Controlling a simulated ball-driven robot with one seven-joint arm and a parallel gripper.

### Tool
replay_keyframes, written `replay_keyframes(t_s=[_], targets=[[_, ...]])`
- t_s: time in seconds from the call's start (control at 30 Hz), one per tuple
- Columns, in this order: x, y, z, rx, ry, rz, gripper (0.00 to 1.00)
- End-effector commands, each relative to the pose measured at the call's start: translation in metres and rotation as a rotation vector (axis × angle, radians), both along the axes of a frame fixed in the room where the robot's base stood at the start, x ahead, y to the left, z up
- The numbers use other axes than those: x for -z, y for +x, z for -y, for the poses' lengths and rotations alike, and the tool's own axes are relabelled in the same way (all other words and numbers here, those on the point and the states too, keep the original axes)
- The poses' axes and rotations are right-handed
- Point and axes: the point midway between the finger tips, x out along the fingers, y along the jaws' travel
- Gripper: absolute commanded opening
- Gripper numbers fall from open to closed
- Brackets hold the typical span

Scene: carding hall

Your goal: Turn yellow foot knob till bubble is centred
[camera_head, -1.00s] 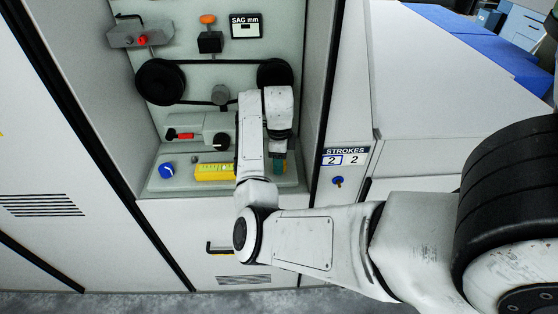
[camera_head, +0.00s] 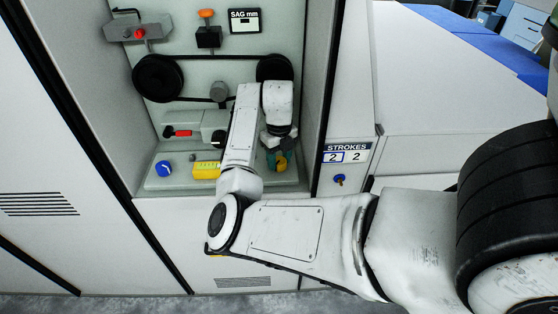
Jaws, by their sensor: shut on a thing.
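The yellow foot knob (camera_head: 282,165) shows in part at the right end of the ledge at the foot of the panel. My gripper (camera_head: 275,158) points down over it, with teal fingers shut on the knob; the fingers hide some of it. The yellow level (camera_head: 206,170) lies on the ledge to the left of my gripper. My arm covers its right part, and its bubble is too small or hidden to make out. A blue knob (camera_head: 163,168) stands at the left end of the ledge.
Above the ledge are two black pulleys (camera_head: 158,79) with a belt, a red-handled part (camera_head: 180,132) and a SAG mm display (camera_head: 245,20). The recess side walls stand close on both sides. A STROKES counter (camera_head: 346,152) is to the right.

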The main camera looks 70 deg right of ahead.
Motion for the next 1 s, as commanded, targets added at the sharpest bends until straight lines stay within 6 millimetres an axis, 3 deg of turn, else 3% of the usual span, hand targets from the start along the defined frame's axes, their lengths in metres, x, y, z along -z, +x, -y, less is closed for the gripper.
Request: replay_keyframes(t_s=[0.3, 0.8, 0.83, 1.0], targets=[[-0.0002, 0.0003, 0.0002, 0.106, -0.001, 0.000, 0.15], [-0.0007, 0.0001, 0.0003, 0.122, -0.001, 0.000, 0.15], [-0.0007, 0.0001, 0.0003, 0.122, -0.001, 0.000, 0.47], [-0.0005, 0.0000, 0.0003, 0.122, -0.001, 0.000, 0.64]])
